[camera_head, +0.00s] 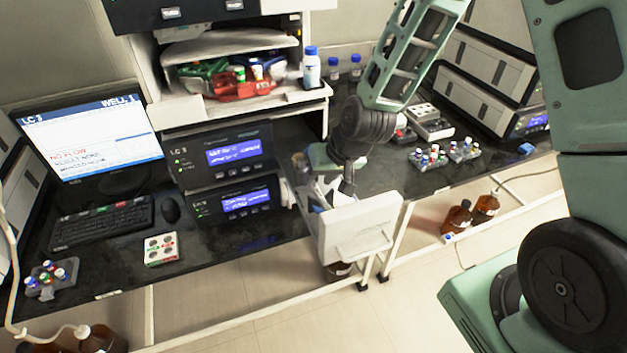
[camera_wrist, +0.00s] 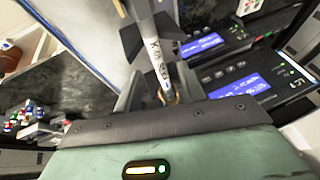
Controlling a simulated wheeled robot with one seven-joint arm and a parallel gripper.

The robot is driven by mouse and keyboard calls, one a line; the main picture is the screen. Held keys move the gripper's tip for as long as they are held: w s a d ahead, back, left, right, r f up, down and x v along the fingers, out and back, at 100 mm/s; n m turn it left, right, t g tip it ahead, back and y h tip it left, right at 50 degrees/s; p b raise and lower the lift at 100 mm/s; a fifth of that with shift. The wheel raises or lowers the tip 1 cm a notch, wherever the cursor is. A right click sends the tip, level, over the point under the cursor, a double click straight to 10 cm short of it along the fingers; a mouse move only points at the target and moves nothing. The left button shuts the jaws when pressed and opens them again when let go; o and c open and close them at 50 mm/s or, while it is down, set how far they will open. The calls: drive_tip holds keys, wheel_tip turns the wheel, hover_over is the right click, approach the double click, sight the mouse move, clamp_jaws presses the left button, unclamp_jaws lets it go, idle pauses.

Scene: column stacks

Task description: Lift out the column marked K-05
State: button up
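The column marked K-05 (camera_wrist: 157,55) is a slim pale cylinder with dark lettering, in the middle of the wrist view. Its near metal end points toward my palm. My gripper (camera_wrist: 152,36) has a dark fingertip against each side of the column and looks shut on it. In the head view my gripper (camera_head: 345,187) reaches down behind the open white door (camera_head: 360,228) of the column compartment. A small pale part of the column shows there; the rest is hidden by the door and my gripper.
LC modules with blue screens (camera_head: 233,153) stand left of my gripper. More vial racks (camera_head: 430,158) stand on the right bench. Brown bottles (camera_head: 457,217) are below. A blue-capped bottle (camera_head: 311,69) stands above.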

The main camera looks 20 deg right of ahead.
drive_tip(key=shift+x, duration=0.8)
drive_tip(key=c, duration=0.8)
clamp_jaws()
drive_tip(key=shift+r, duration=0.15)
